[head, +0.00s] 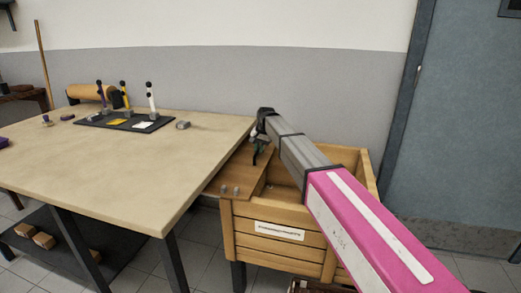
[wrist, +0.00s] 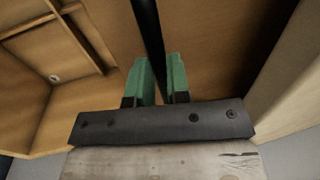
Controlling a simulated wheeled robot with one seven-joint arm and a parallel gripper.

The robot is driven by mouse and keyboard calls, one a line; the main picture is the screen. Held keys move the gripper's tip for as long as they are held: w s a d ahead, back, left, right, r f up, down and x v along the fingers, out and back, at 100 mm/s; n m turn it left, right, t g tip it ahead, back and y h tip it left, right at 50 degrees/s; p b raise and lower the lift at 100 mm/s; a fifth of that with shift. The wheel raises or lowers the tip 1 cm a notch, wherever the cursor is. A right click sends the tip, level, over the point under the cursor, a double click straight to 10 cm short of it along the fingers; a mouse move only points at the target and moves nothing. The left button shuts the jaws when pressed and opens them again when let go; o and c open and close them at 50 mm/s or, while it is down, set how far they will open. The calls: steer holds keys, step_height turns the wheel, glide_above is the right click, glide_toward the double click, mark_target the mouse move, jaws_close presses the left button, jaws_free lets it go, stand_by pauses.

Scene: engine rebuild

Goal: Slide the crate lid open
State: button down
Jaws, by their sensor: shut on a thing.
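The wooden crate (head: 245,240) stands at the right end of the table, with a white label (head: 280,231) on its front. Its flat brown lid (head: 238,178) covers the left part of the top and reaches to the table's edge; the right part is uncovered. My gripper (head: 260,150) is low over the lid, seen small and partly hidden by my arm. In the wrist view my gripper's green fingers (wrist: 158,82) are shut on a dark bar-shaped handle (wrist: 148,30). The handle runs up out of the picture between them. A compartmented wooden interior (wrist: 25,85) shows at the left.
The table (head: 130,165) stands left of the crate, its top close to the lid. A black tray (head: 105,123) with upright tools lies at its back. A blue-grey door (head: 460,140) is at the right. The table's near half is clear.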

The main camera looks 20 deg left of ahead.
steer(key=c, duration=1.1)
jaws_free()
steer(key=shift+r, duration=0.15)
step_height(320, 180, up, 10)
steer(key=d, duration=0.2)
steer(key=shift+r, duration=0.2)
